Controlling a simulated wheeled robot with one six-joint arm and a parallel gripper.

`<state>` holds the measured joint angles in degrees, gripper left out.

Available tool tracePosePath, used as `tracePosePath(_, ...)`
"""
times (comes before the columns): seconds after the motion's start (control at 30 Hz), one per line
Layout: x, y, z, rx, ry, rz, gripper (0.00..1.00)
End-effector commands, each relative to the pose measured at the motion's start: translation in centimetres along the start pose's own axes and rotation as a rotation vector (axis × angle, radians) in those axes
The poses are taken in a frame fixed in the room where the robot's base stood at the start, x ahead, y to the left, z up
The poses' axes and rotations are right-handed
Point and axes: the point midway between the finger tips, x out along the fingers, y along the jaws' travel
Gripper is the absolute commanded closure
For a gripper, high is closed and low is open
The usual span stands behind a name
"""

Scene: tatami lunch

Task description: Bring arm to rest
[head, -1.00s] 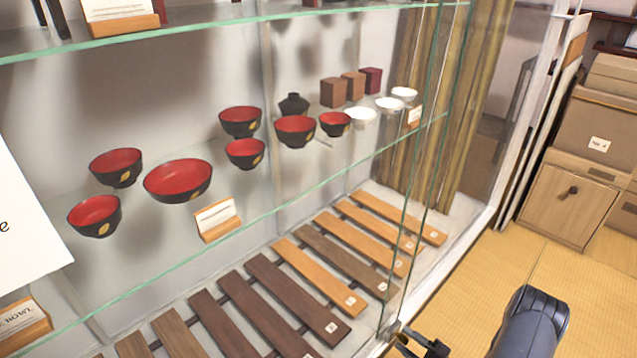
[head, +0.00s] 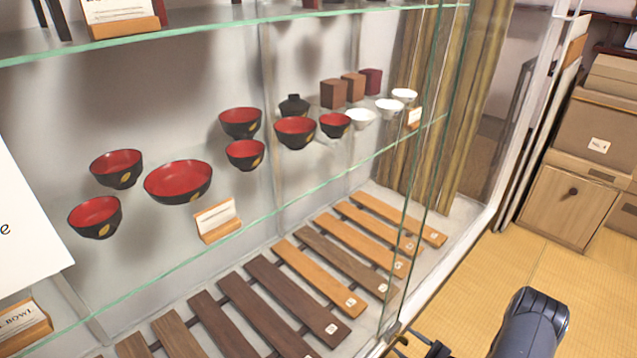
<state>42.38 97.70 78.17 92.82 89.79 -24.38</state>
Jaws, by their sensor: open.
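My gripper (head: 413,346) shows only in part at the bottom edge of the head view, a small dark shape. It is open, and I see nothing between its jaws. It appears in front of the lower right corner of the glass display case (head: 395,320); I cannot tell how far it is from the glass. My dark grey arm link (head: 530,326) stands to its right, over the tatami floor (head: 470,290). The rest of the arm is out of view.
Inside the case, a glass shelf (head: 150,292) bears several black-and-red bowls (head: 178,181), white bowls (head: 361,118) and small boxes (head: 333,93). Wooden slats (head: 290,299) lie below. Wooden cabinets (head: 566,203) stand at right; the tatami between is clear.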

Motion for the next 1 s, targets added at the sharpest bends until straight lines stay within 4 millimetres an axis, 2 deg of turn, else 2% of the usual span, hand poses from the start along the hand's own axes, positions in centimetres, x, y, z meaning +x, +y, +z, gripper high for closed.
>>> tracePosePath(0.5,0.0,0.0,0.16,0.398,0.0,0.0,0.47)
tracePosePath(0.73,0.0,0.11,0.09,0.486,0.0,0.0,0.47)
tracePosePath(1.0,0.0,0.13,0.04,0.5,0.0,0.0,0.47)
